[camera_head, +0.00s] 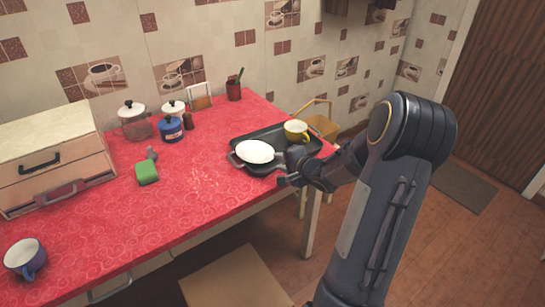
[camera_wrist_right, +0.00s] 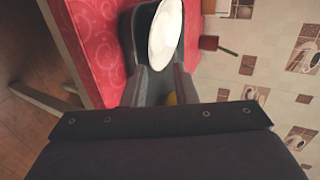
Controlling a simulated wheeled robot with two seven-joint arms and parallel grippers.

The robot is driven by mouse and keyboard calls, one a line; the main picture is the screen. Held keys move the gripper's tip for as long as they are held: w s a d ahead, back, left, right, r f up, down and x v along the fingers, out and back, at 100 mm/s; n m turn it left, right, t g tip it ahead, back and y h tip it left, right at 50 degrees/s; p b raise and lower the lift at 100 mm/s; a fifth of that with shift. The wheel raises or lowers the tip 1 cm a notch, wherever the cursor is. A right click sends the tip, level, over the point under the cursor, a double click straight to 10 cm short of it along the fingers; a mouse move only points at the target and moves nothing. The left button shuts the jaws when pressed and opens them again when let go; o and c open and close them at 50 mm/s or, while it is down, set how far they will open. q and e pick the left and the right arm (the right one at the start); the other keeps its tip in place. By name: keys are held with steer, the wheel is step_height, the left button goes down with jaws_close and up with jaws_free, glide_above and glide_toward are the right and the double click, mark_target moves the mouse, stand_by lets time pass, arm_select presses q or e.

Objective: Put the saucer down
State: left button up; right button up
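The white saucer (camera_head: 255,151) appears over the left part of a dark tray (camera_head: 268,132) at the counter's right end. My right gripper (camera_head: 282,164) is at the saucer's near right edge. In the right wrist view, the saucer (camera_wrist_right: 165,32) extends from between the fingertips (camera_wrist_right: 158,70), which close on its rim. The saucer looks roughly level, its white face up; the gap below it is hard to judge. My left gripper is in neither view.
A yellow cup (camera_head: 296,130) stands on the tray's right side. A grey pan-like rim (camera_head: 236,160) shows beside the saucer.

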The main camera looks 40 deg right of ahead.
steer(key=s+a+r+n+g+h, duration=0.2)
steer(key=s+a+r+n+g, duration=0.1)
steer(key=s+a+r+n, duration=0.45)
steer(key=s+a+n+g+y, duration=0.2)
steer(key=s+a+n+y, duration=0.25)
steer(key=s+a, duration=0.5)
steer(key=s+a+n+g+y, duration=0.25)
steer(key=s+a+n, duration=0.4)
steer(key=a, duration=0.55)
step_height(320, 180, up, 8)
steer(key=p, duration=0.8)
steer(key=shift+s+d+m, duration=0.2)
steer(key=shift+d+m, duration=0.1)
steer(key=shift+m, duration=0.15)
